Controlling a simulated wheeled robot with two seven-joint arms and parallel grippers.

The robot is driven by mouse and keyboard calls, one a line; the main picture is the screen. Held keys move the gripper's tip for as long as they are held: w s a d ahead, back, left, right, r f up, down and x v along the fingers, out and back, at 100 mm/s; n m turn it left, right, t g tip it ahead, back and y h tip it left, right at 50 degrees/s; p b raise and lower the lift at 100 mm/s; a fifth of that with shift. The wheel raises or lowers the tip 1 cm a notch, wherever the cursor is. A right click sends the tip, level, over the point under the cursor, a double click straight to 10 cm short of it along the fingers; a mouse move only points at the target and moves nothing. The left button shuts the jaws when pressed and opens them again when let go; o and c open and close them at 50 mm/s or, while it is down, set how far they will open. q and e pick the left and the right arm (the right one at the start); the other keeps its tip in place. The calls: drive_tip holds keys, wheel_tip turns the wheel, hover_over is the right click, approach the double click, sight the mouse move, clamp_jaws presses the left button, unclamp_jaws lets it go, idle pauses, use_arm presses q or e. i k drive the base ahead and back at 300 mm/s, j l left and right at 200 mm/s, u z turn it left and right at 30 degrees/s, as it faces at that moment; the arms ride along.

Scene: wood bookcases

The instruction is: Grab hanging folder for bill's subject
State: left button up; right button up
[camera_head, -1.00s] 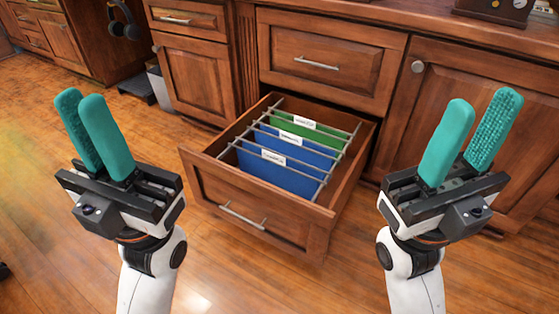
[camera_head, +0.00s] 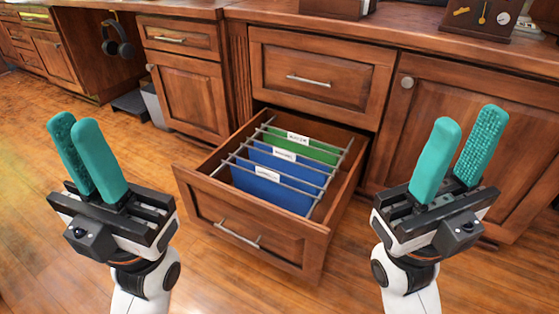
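An open drawer (camera_head: 300,246) low in the wood cabinet holds hanging folders on metal rails. A green folder (camera_head: 318,152) hangs at the back, a blue folder (camera_head: 311,174) in the middle and another blue folder (camera_head: 290,198) at the front. Each has a white label tab; the lettering is too small to read. My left gripper (camera_head: 86,158) is left of the drawer, its teal fingers apart with nothing between them. My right gripper (camera_head: 458,158) is right of the drawer, also open and empty. Neither gripper touches a folder.
A closed drawer (camera_head: 310,96) sits above and behind the open one. Cabinet doors stand either side of it. Headphones (camera_head: 118,38) hang at the upper left, above a dark box. The wood floor (camera_head: 220,280) in front of the drawer is clear.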

sight(316, 172)
drive_tip(key=i+j+z, duration=0.2)
drive_tip(key=i+j, duration=0.2)
drive_tip(key=j, duration=0.2)
drive_tip(key=i+j+z, duration=0.1)
drive_tip(key=j, duration=0.25)
drive_tip(key=i+j, duration=0.25)
drive_tip(key=i+j+z, duration=0.15)
drive_tip(key=j, duration=0.25)
